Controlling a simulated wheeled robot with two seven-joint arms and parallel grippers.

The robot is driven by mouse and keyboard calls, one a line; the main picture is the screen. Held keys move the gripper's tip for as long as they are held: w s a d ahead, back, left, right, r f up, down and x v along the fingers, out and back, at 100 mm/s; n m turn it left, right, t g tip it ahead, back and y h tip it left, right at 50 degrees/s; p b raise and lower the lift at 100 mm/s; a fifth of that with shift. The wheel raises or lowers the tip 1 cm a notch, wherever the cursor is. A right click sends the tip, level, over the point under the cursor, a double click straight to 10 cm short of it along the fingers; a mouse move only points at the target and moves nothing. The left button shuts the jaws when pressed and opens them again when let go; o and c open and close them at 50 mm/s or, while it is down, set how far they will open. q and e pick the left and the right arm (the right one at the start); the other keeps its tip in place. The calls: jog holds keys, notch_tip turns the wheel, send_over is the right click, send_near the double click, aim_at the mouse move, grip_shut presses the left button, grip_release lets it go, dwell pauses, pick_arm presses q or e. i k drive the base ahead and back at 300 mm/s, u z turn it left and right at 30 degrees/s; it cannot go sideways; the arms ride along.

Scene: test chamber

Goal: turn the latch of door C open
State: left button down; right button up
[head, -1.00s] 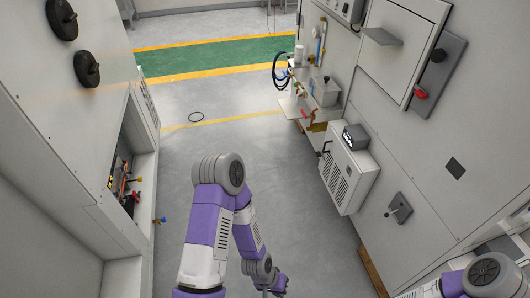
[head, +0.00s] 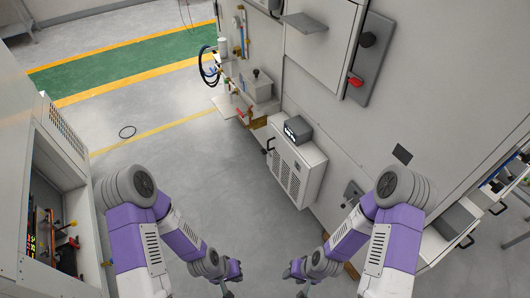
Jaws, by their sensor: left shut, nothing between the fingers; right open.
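A pale cabinet door (head: 318,25) is at the top of the head view. Beside it, a grey plate (head: 374,62) carries a red handle (head: 355,82) and a black knob (head: 368,40). I can read no letter that marks door C, so I cannot tell which latch belongs to it. My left gripper (head: 230,288) is shut and empty, low at the bottom centre. My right gripper (head: 301,290) is open and empty, just right of it. Both are over the floor, far from the door and touching nothing. Their fingertips are small and partly cut off.
A white vented box (head: 293,172) with a grey unit (head: 297,130) on top juts from the right wall. A bench with hoses and a grey box (head: 258,88) is beyond it. An open cabinet (head: 55,215) stands left.

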aim_at(264, 151)
jog(key=u, duration=1.1)
jog(key=i, duration=3.5)
jog(key=z, duration=2.65)
